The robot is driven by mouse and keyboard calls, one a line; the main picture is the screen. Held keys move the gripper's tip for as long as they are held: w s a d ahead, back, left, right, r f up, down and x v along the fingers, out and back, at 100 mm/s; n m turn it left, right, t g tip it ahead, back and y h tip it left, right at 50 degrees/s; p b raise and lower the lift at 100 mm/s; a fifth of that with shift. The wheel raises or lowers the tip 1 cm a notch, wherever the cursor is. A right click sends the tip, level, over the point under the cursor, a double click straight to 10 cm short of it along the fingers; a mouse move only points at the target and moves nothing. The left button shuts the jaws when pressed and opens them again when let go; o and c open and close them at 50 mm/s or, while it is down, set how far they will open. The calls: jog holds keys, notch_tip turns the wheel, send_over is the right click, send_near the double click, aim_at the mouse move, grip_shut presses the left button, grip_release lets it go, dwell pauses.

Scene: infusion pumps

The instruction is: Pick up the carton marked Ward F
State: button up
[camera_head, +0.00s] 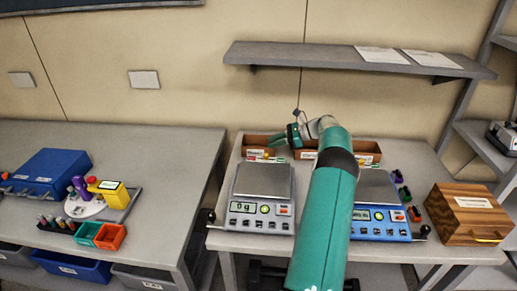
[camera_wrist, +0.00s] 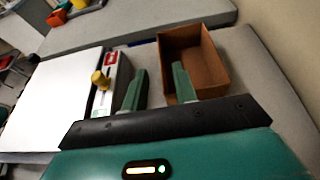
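Two brown open-topped cartons stand at the back of the right table in the head view: a left carton (camera_head: 255,141) and a right carton (camera_head: 367,152), partly hidden by my arm. Their labels are too small to read, so I cannot tell which says Ward F. My gripper (camera_head: 280,138) is above the table's back, by the left carton. In the wrist view my gripper (camera_wrist: 160,82) is open, its two fingers apart with nothing clearly held between them. An empty-looking brown carton (camera_wrist: 200,58) lies just beyond the fingertips. Whether a finger touches its wall I cannot tell.
A grey scale (camera_head: 262,185) and a blue scale (camera_head: 375,225) stand in front of the cartons. A wooden box (camera_head: 468,215) is at the right. A shelf (camera_head: 320,62) hangs above. The left table carries a blue box (camera_head: 52,170).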

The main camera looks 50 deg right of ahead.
jog(key=x, duration=0.6)
jog(key=shift+s+f, duration=0.1)
jog(key=shift+f, duration=0.05)
grip_shut()
